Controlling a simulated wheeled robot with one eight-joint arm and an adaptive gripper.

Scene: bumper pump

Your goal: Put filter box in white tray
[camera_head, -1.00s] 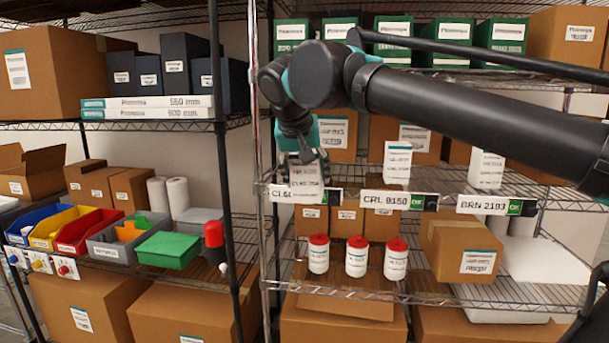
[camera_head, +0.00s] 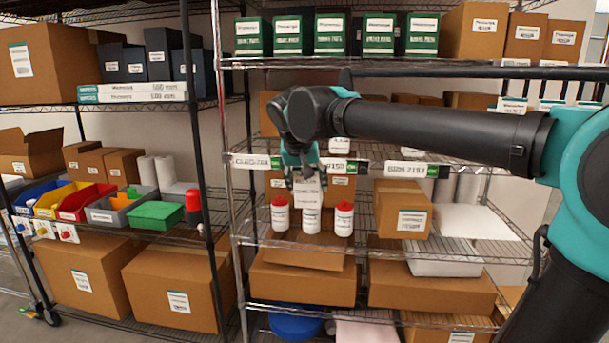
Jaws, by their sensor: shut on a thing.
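The filter box (camera_head: 308,194) is a small white carton with a printed label. My gripper (camera_head: 305,172) is shut on it, pointing down. The box is in front of the right rack, below the shelf-edge labels, and covers part of the middle red-capped bottle. I cannot tell how far it is from the bottles. A flat white surface (camera_head: 475,222), which looks like the white tray, lies on the middle right shelf, right of a brown carton. Another white, tray-like piece (camera_head: 445,263) shows just below that shelf. My gripper is left of both.
Red-capped white bottles (camera_head: 343,219) and a taped brown carton (camera_head: 403,210) stand between my gripper and the white surface. The rack's metal post (camera_head: 222,200) is to the left. Coloured bins (camera_head: 88,205) and a red-topped beacon (camera_head: 193,205) are on the left rack.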

